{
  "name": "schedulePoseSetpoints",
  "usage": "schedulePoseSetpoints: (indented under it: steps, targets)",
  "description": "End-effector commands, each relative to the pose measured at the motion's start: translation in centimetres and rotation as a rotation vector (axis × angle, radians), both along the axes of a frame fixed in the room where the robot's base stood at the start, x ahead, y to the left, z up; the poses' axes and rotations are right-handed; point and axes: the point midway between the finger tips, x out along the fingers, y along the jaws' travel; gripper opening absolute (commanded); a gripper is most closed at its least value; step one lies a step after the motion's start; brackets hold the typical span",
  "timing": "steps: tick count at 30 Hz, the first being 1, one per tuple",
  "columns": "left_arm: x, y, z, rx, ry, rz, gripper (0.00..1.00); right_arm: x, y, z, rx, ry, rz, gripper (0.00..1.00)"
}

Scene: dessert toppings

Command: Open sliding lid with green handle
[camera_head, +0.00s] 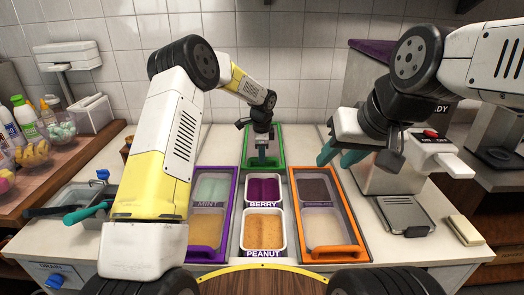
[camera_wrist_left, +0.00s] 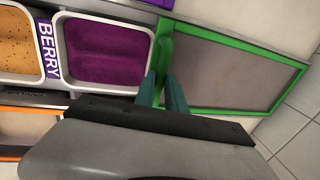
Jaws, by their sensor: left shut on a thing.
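The sliding lid (camera_wrist_left: 235,70) has a green frame and a greyish pane. In the head view the green frame (camera_head: 279,140) is at the back of the middle column, behind the berry tub. Its green handle (camera_wrist_left: 166,45) runs along the edge nearest the berry tub. My left gripper (camera_wrist_left: 163,90) is shut on the handle, one teal finger on each side; it also shows in the head view (camera_head: 262,154). The purple berry tub (camera_head: 263,189) and tan peanut tub (camera_head: 263,231) are uncovered. My right gripper (camera_head: 342,153) is open and empty, above the counter at right.
A purple-framed lid (camera_head: 234,190) covers the left column, and an orange-framed lid (camera_head: 350,212) covers the right one. A machine with a red button (camera_head: 431,133) stands at right. Bowls and bottles (camera_head: 24,112) stand at far left. A yellow block (camera_head: 466,230) lies at right.

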Motion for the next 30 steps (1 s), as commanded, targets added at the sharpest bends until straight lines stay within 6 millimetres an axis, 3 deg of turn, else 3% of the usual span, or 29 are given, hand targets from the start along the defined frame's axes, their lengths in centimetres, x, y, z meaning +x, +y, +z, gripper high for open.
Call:
schedulePoseSetpoints:
  steps: [9, 10, 13, 23, 30]
  targets:
    - [0.0, 0.0, 0.0, 0.000, 0.000, 0.000, 0.00, 0.0, 0.0, 0.0, 0.000, 0.000, 0.000, 0.36]
    - [0.0, 0.0, 0.0, 0.000, 0.000, 0.000, 0.19, 0.0, 0.0, 0.0, 0.000, 0.000, 0.000, 0.36]
    - [0.0, 0.0, 0.0, 0.000, 0.000, 0.000, 0.37, 0.0, 0.0, 0.0, 0.000, 0.000, 0.000, 0.36]
    - [0.0, 0.0, 0.2, 0.000, -0.001, 0.000, 0.37, 0.0, 0.0, 0.0, 0.000, 0.000, 0.000, 0.36]
    - [-0.5, 0.0, 3.5, 0.000, -0.004, -0.001, 0.37, 0.0, 0.0, 0.0, 0.000, 0.000, 0.000, 0.36]
